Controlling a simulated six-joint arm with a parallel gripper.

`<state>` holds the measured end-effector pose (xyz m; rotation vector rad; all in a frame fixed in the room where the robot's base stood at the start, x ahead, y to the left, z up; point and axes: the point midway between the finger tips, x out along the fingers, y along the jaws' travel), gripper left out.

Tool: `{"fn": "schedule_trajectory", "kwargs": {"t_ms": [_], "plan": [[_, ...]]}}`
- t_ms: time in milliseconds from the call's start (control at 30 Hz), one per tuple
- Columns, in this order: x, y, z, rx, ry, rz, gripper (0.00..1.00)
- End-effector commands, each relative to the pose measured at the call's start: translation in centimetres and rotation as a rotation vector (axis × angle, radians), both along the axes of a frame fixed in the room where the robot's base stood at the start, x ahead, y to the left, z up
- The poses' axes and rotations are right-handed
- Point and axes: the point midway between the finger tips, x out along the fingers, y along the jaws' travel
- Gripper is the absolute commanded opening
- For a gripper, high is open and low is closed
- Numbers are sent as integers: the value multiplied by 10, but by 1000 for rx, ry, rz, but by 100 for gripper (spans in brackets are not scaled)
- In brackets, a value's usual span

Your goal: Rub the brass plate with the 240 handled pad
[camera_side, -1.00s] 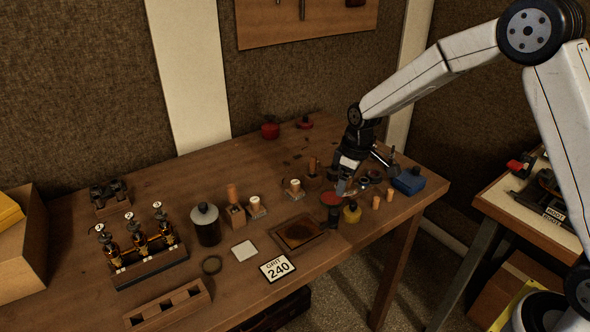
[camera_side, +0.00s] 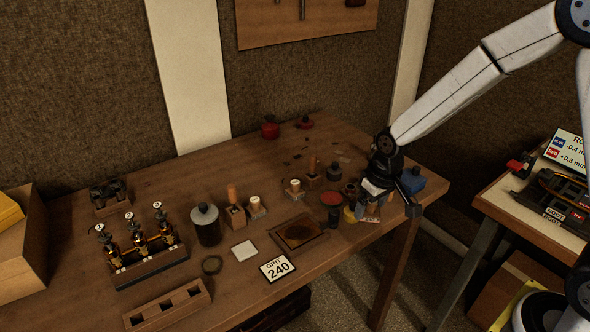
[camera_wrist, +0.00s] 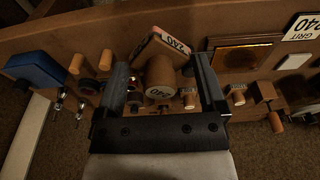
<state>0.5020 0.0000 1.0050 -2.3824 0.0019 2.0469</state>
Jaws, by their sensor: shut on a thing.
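The 240 handled pad (camera_wrist: 160,75) has a round wooden handle and a block marked 240. It sits between the fingers of my gripper (camera_wrist: 162,82) in the wrist view, tilted in the picture. My gripper (camera_side: 374,196) is shut on it at the right end of the bench in the side view, where the pad is mostly hidden. The brass plate (camera_side: 300,232) lies in a shallow wooden tray at the bench's front, left of my gripper and apart from the pad. The plate looks dark brown; it also shows in the wrist view (camera_wrist: 240,56).
A GRIT 240 card (camera_side: 276,268) and a white square (camera_side: 244,250) lie near the plate. Other wooden-handled pieces (camera_side: 236,215) stand behind it.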

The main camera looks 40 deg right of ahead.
Motion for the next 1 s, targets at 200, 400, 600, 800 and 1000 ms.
{"fn": "schedule_trajectory", "kwargs": {"t_ms": [200,400,600,800,1000], "plan": [[0,0,0,0,0,1,42],[4,4,1,1,0,3,42],[21,22,4,2,1,7,42],[48,60,9,3,2,12,42],[73,109,16,3,3,11,42]]}}
